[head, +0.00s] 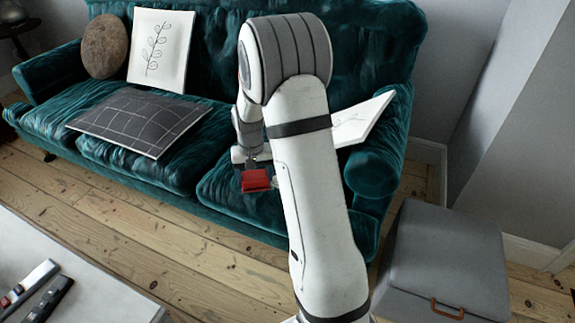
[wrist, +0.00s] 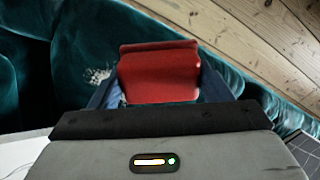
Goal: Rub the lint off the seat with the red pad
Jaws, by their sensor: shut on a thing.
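The red pad (head: 256,181) is held in my gripper (head: 252,167) over the right seat cushion (head: 222,196) of the teal velvet sofa. In the wrist view the red pad (wrist: 158,76) sits between the two dark fingers of my gripper (wrist: 158,88), which are shut on its sides. A whitish patch of lint (wrist: 98,76) lies on the teal seat (wrist: 75,40), just left of the pad in the wrist view. I cannot tell whether the pad touches the fabric. My arm hides part of the right cushion in the head view.
A dark checked panel (head: 140,120) lies on the sofa's left seats. A grey box (head: 445,258) stands at right.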

